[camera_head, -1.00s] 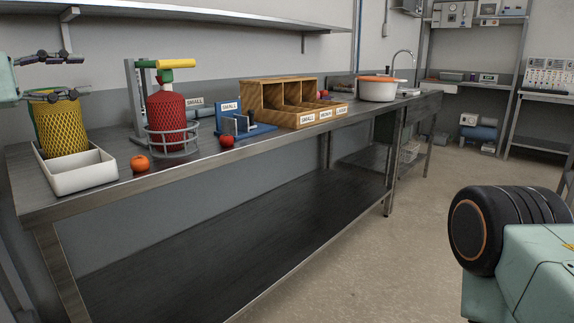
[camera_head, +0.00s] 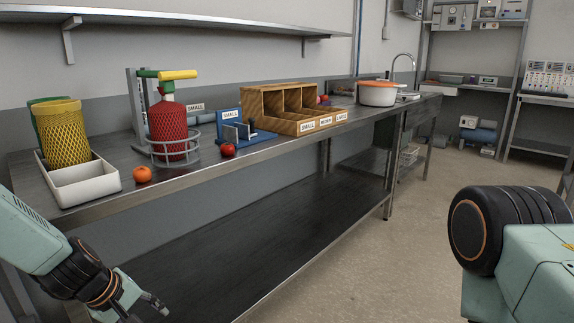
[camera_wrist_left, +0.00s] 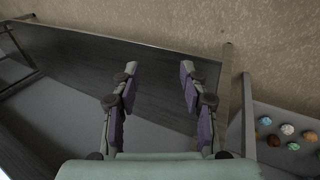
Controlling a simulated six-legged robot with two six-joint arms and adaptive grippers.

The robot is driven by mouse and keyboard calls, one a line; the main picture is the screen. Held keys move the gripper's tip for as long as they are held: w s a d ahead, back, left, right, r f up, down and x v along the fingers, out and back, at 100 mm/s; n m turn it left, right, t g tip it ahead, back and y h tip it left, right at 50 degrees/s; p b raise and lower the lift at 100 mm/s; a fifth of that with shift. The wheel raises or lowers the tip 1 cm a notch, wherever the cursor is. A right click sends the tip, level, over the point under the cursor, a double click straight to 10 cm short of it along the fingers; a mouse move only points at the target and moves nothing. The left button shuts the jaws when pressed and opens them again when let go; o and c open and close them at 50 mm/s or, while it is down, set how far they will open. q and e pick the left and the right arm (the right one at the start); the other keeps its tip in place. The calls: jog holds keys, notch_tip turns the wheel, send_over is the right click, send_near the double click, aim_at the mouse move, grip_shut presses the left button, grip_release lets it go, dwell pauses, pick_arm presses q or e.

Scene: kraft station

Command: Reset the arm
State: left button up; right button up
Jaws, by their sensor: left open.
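My left arm comes in at the lower left of the head view, and its gripper (camera_head: 150,308) points down and to the right in front of the bench's front edge. In the left wrist view the two fingers of that gripper (camera_wrist_left: 157,80) are spread apart with nothing between them. The dark lower shelf (camera_wrist_left: 145,75) of the bench lies beyond the fingers. My right gripper is in neither view. Only a black wheel-like part and a pale green part of mine show at the lower right of the head view.
The floor (camera_head: 370,240) right of the bench is clear.

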pick_arm(q)
jog(key=s+d+f+m+g+y+p, duration=0.1)
jog(key=s+f+m+g, duration=0.15)
jog(key=s+f, duration=0.55)
jog(key=s+d+f+m+g+y+p, duration=0.1)
jog(key=s+d+f+m+y, duration=0.2)
jog(key=s, duration=0.9)
jog(key=s+d+f+m+h, duration=0.1)
jog(key=s+m, duration=0.3)
jog(key=s, duration=0.9)
jog(key=shift+s+d+f+g+h+p, duration=0.2)
jog(key=shift+d+f+g+h+p, duration=0.1)
jog(key=shift+d+f+g+p, duration=0.1)
